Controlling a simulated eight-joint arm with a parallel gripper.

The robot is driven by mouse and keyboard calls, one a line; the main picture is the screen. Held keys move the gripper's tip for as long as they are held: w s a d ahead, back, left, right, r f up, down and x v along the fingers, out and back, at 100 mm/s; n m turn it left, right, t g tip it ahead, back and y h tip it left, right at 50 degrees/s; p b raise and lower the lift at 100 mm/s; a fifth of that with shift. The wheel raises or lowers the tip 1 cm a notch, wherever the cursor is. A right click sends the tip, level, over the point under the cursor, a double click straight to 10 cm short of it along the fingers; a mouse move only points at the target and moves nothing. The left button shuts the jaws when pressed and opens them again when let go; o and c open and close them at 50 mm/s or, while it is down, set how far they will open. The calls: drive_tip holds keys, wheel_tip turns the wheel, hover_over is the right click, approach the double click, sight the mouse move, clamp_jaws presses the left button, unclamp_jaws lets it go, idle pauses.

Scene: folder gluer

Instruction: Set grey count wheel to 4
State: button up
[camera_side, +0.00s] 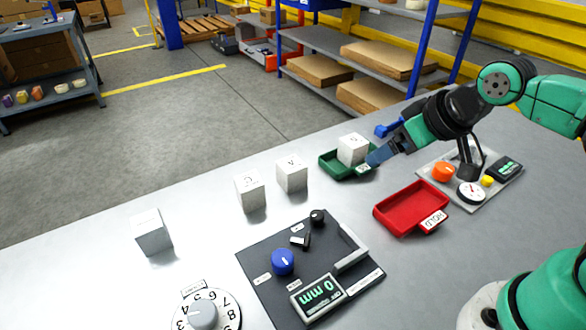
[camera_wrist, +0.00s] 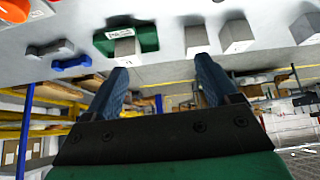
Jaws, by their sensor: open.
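The grey count wheel (camera_side: 203,314) is at the bottom edge of the side view, a grey knob on a white numbered dial (camera_side: 231,315). Digits from 3 to 8 show around it; the lower part is cut off by the frame. The knob's mark is too small to read surely. My gripper (camera_side: 375,158) is at the right, far from the wheel, beside the green tray. In the wrist view my gripper (camera_wrist: 162,72) has its two blue fingers apart with nothing between them. The wheel is not seen in the wrist view.
A white cube (camera_side: 352,148) sits in the green tray (camera_side: 334,170), close to my gripper. Several other white cubes stand left of it. A dark panel (camera_side: 262,250) with a blue knob (camera_side: 283,262) and display lies right of the wheel. A red tray (camera_side: 398,211) lies further right.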

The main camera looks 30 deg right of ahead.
drive_tip(key=w+a+n+g+y, duration=0.2)
drive_tip(key=w+a+n, duration=0.1)
drive_tip(key=a+n, duration=0.4)
drive_tip(key=n+g+y, duration=0.2)
drive_tip(key=n+g, duration=0.5)
drive_tip(key=n, duration=0.9)
hover_over(202, 310)
drive_tip(key=w+d, duration=0.1)
drive_tip(key=d, duration=0.1)
wheel_tip(202, 310, down, 7)
drive_tip(key=shift+d+r, duration=0.1)
drive_tip(key=x, duration=0.4)
drive_tip(key=shift+x, duration=0.8)
clamp_jaws()
